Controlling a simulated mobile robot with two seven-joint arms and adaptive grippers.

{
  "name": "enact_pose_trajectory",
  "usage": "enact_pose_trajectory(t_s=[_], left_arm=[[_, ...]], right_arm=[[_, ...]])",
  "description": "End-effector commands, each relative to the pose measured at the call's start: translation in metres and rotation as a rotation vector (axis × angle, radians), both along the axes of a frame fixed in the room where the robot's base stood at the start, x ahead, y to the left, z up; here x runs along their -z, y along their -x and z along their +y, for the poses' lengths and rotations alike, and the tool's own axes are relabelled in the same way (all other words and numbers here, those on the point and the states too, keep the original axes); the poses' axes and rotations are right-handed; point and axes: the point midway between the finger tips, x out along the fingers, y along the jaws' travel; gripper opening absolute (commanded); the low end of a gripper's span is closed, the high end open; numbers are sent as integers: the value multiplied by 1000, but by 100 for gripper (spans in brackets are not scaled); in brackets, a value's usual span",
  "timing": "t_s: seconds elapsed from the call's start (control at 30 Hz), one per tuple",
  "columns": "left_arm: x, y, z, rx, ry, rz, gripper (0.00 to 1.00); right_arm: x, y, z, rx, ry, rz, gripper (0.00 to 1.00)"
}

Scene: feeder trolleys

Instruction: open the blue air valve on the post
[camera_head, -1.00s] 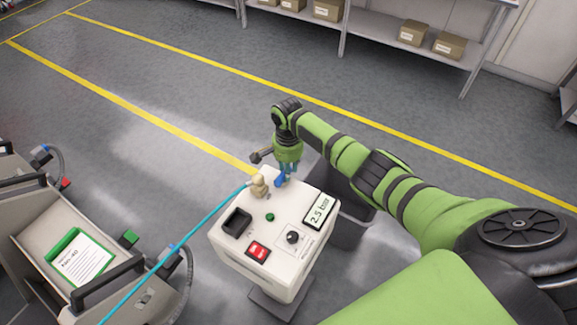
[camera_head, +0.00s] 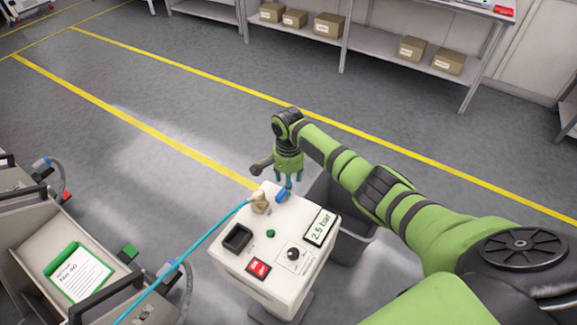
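The post (camera_head: 260,284) is a white box on a stand, with controls on its sloped top. The blue air valve handle (camera_head: 281,195) sits at its back edge, beside a beige fitting (camera_head: 259,201) with a cyan hose. My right gripper (camera_head: 288,184) comes from the right and points down just above and behind the blue handle. Its teal fingertips look apart, with the handle close to them. I cannot tell whether they touch it. My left gripper is not in view.
The post top carries a 2.5 bar display (camera_head: 321,227), a black knob (camera_head: 293,254), a green button (camera_head: 270,233) and a red switch (camera_head: 258,268). A dark bin (camera_head: 350,246) stands behind right. Trolleys (camera_head: 62,235) stand at left. The floor behind is clear.

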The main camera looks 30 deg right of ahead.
Motion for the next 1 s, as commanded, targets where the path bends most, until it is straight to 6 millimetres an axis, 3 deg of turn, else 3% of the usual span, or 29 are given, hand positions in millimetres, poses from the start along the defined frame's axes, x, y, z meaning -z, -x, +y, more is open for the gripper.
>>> enact_pose_trajectory(t_s=[0.2, 0.43, 0.63, 1.0], left_arm=[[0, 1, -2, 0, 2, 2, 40], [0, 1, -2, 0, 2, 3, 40], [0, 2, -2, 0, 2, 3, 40], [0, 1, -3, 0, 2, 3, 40]], right_arm=[[-49, -1, 0, -1, 0, -6, 54], [-87, 0, 0, -2, -1, -2, 54], [-99, 0, 0, -2, 0, 0, 54], [-99, 0, 0, -1, 0, 0, 54]])
